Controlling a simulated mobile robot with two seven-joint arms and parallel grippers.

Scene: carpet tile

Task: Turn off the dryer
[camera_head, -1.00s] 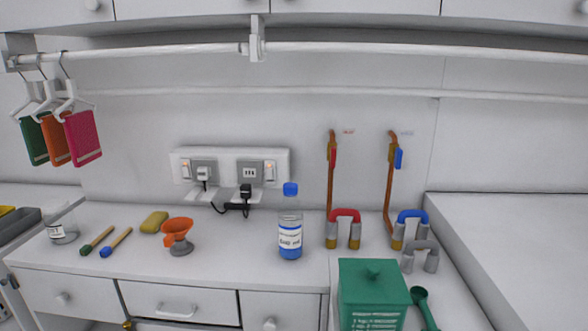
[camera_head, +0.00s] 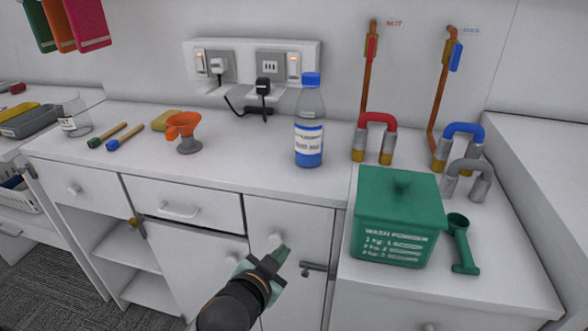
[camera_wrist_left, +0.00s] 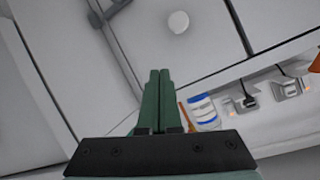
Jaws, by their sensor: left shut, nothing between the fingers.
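No thing is plainly marked as the dryer. A white wall panel (camera_head: 227,86) at the back of the counter carries two grey sockets and two switches. The right switch (camera_head: 293,66) is beside the right socket (camera_head: 269,64), with a black plug (camera_head: 263,87) below. My left gripper (camera_head: 281,254) is low, in front of the cabinet doors, apart from the panel. In the left wrist view its green fingers (camera_wrist_left: 159,76) are together and empty. My right gripper is not in view.
The counter's front middle is clear.

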